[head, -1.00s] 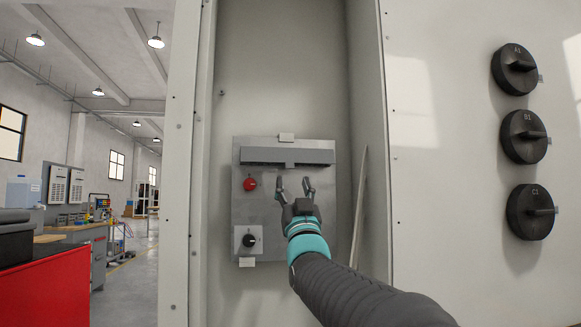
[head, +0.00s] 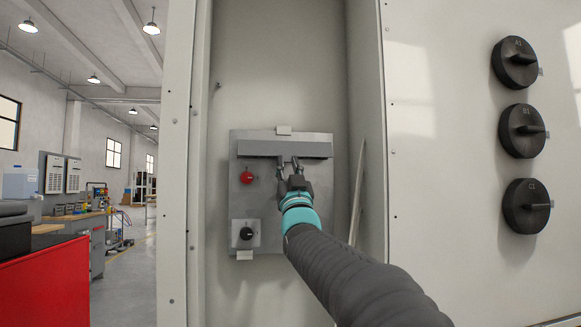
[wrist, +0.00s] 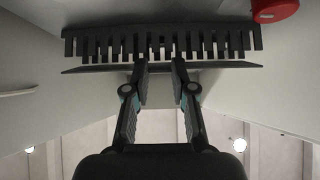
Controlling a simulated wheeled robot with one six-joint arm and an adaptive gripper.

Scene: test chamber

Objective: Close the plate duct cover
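The plate duct (head: 250,149) is a grey horizontal bar across the top of a grey panel in the recess. In the wrist view it shows as a dark slotted comb (wrist: 105,42), with the thin flat cover (wrist: 95,68) edge-on along it and a visible gap between them. My gripper (head: 289,162) is at the middle of the bar's lower edge, where the cover's small tab is. In the wrist view my gripper's fingertips (wrist: 161,64) overlap the cover's edge and stand somewhat apart. The tab is mostly hidden, so I cannot tell whether the fingers hold it.
A red button (head: 247,177) and a black knob (head: 246,233) sit on the panel (head: 268,215), below the duct. The recess walls stand close on both sides, and a thin plate (head: 357,190) leans at the right. Several black dials (head: 522,131) are on the right wall.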

